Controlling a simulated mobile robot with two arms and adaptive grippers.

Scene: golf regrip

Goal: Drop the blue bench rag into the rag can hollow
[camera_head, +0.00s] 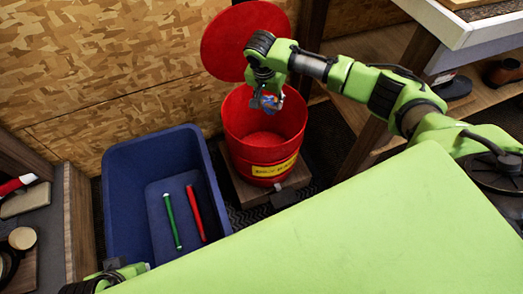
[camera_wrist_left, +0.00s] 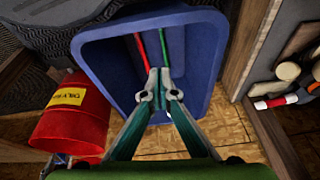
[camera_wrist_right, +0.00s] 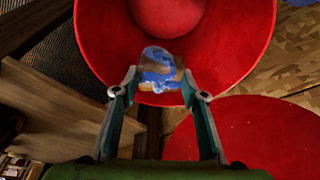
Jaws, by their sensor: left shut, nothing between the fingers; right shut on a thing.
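The blue rag (camera_wrist_right: 160,72) is crumpled, with brownish patches, and sits between the fingers of my right gripper (camera_wrist_right: 160,88). In the head view my right gripper (camera_head: 265,98) holds the rag (camera_head: 270,102) over the mouth of the red rag can (camera_head: 265,152). The can's lid (camera_head: 235,38) stands open behind it. In the right wrist view the hollow of the can (camera_wrist_right: 225,45) opens beyond the rag. The can (camera_wrist_left: 72,112) also shows in the left wrist view. My left gripper (camera_wrist_left: 160,85) is shut and empty over the blue bin.
A blue bin (camera_head: 125,180) with a green grip (camera_head: 171,222) and a red grip (camera_head: 196,213) stands left of the can. Shelves with shoes (camera_head: 502,72) are at the right. A wooden wall (camera_head: 100,60) closes the back.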

